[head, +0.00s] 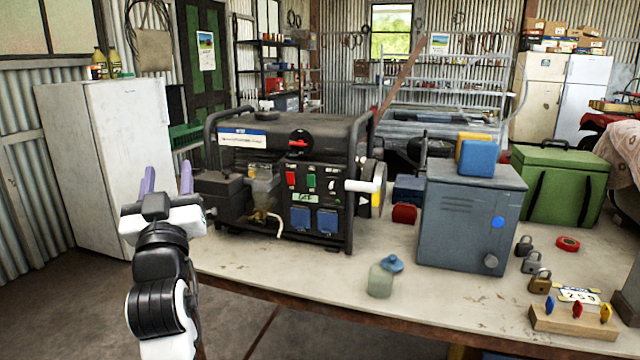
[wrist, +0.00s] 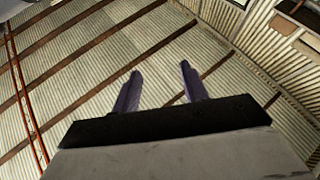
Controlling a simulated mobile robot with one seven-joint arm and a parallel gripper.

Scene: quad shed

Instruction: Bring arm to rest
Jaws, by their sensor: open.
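My gripper (head: 167,180) is raised at the left in the head view, its two purple fingers pointing up and spread apart. It is left of the black generator (head: 290,140) and in front of the white fridge (head: 110,160). In the wrist view the fingers (wrist: 160,90) are apart with nothing between them, against corrugated sheeting and dark beams. My gripper is open and empty.
The workbench (head: 400,315) holds the generator, a small jar (head: 381,280), a grey metal box (head: 468,225), several padlocks (head: 540,280) and a wooden key block (head: 573,322). A green cooler (head: 555,185) stands behind. Floor (head: 70,310) shows at the lower left.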

